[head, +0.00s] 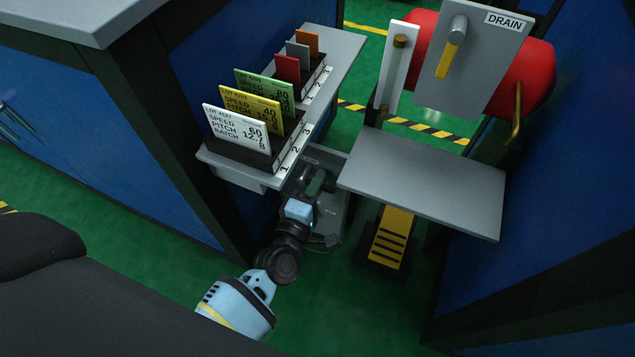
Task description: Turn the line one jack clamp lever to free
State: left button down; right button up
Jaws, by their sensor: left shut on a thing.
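My left arm reaches in from the bottom, and its gripper (311,188) is low in the gap between the card shelf and the grey table. The gripper is shut on a small dark green handle (317,180), which looks like the clamp lever. Its pivot and exact angle are mostly hidden by my gripper and the shelf edge. A grey boxy housing (331,212) stands around and below the gripper, close to the floor. My right gripper is not in view.
The card shelf (345,48) with upright cards overhangs on the left. A grey table (430,180) is close on the right, above a yellow pedal (392,238). Behind is a DRAIN panel (466,75) with a yellow-handled lever. Green floor (330,315) is clear in front.

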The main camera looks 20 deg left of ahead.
pick_arm(q)
jog(key=c, duration=1.4)
grip_release()
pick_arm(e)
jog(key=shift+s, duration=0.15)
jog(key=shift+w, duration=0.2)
